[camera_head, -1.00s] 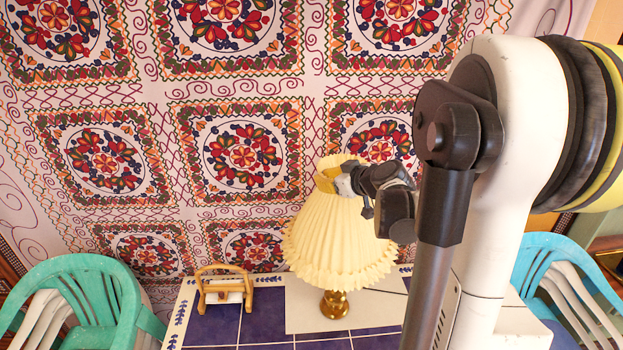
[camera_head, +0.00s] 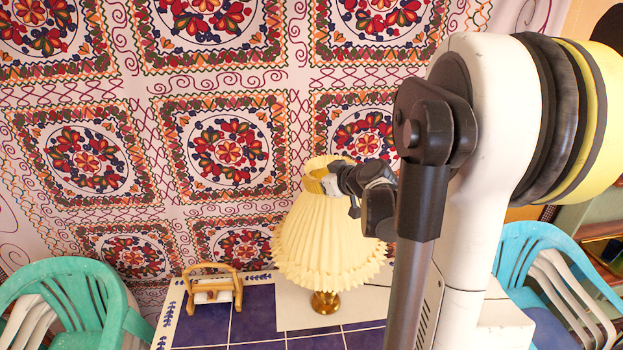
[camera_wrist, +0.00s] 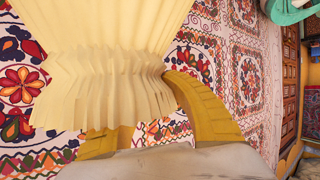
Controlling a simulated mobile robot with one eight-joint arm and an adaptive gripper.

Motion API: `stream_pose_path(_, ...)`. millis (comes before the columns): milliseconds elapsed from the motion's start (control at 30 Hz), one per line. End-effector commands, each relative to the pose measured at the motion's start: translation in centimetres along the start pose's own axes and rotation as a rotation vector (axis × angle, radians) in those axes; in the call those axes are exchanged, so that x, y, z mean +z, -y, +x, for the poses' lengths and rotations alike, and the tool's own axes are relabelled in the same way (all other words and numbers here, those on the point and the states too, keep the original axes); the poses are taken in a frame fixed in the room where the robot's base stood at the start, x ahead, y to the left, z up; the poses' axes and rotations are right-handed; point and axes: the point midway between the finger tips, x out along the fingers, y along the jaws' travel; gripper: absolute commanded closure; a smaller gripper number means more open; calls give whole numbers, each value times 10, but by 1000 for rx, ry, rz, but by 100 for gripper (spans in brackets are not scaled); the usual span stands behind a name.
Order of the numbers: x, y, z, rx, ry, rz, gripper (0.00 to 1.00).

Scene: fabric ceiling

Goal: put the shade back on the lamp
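The cream pleated lamp shade (camera_head: 325,240) is upright over the brass lamp base (camera_head: 324,302) on the tiled table. Only the foot of the base shows below the shade. Whether the shade rests on the lamp is hidden. My gripper (camera_head: 320,184) is at the shade's narrow top rim, with its yellow fingers against it. In the wrist view, the pleated shade (camera_wrist: 105,60) fills the left and middle. One yellow finger is beside its rim and the other is partly hidden by it. The gripper looks shut on the rim.
A small wooden holder (camera_head: 212,287) stands on the blue-tiled table (camera_head: 255,315) left of the lamp. A patterned fabric (camera_head: 225,150) hangs behind. My arm covers the table's right part.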

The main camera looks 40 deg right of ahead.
Motion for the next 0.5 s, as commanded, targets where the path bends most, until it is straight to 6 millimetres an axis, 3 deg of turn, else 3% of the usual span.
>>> stream_pose_path(500, 39, 6, 19, 0, 0, 0, 100)
